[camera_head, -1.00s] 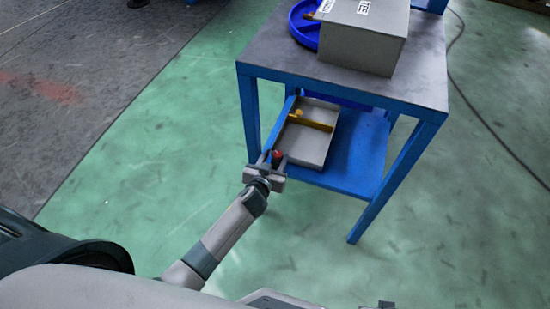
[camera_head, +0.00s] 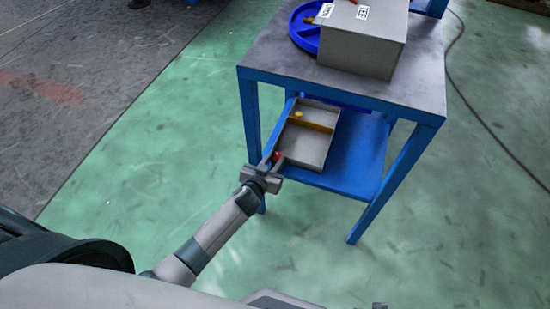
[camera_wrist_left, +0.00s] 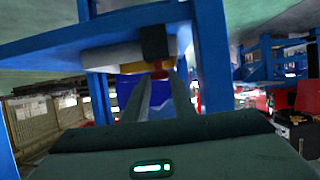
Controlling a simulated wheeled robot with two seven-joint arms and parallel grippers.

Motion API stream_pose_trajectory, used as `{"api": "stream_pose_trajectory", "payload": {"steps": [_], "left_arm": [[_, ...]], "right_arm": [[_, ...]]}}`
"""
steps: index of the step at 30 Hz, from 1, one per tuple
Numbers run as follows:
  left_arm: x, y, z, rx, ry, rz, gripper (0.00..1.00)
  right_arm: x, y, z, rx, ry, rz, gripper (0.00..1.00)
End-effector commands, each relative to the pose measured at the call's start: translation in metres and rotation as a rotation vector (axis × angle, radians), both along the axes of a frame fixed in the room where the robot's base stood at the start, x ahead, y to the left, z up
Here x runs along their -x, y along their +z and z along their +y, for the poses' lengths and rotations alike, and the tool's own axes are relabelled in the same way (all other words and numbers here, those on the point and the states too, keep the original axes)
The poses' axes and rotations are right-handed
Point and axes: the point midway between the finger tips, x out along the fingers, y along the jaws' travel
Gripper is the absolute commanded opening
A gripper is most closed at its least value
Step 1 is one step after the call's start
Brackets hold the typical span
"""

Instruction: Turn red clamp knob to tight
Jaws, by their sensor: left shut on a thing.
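The red clamp knob (camera_head: 277,155) is small and shows at the near left corner of the grey tray (camera_head: 307,150) on the blue stand's lower shelf. In the left wrist view the red knob (camera_wrist_left: 160,70) sits below a dark block, between the far ends of the fingers. My left gripper (camera_head: 271,161) is shut on the knob. Its fingers (camera_wrist_left: 158,88) show in the wrist view, one on each side of the knob; the contact is small and dim. My right gripper cannot be made out in the head view.
The blue stand (camera_head: 340,91) has a grey top with a grey box (camera_head: 362,45) and a blue wheel (camera_head: 304,27) on it. A yellow bar (camera_head: 312,124) crosses the tray. A stand leg (camera_head: 249,110) rises close to my left gripper. Green floor lies open around the stand.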

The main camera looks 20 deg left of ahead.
Motion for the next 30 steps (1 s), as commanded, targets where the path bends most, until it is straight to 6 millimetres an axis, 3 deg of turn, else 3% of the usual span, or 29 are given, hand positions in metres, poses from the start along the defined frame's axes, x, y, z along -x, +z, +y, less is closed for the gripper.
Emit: {"api": "stream_pose_trajectory", "payload": {"steps": [15,30], "left_arm": [[-0.002,0.003,0.010,-0.007,-0.257,-0.001,0.02],[-0.005,0.001,0.014,-0.003,-0.456,-0.001,0.02]], "right_arm": [[0.020,-0.074,-0.008,0.001,-0.003,0.014,0.31],[0.027,-0.090,-0.011,0.002,-0.004,0.014,0.31]]}}
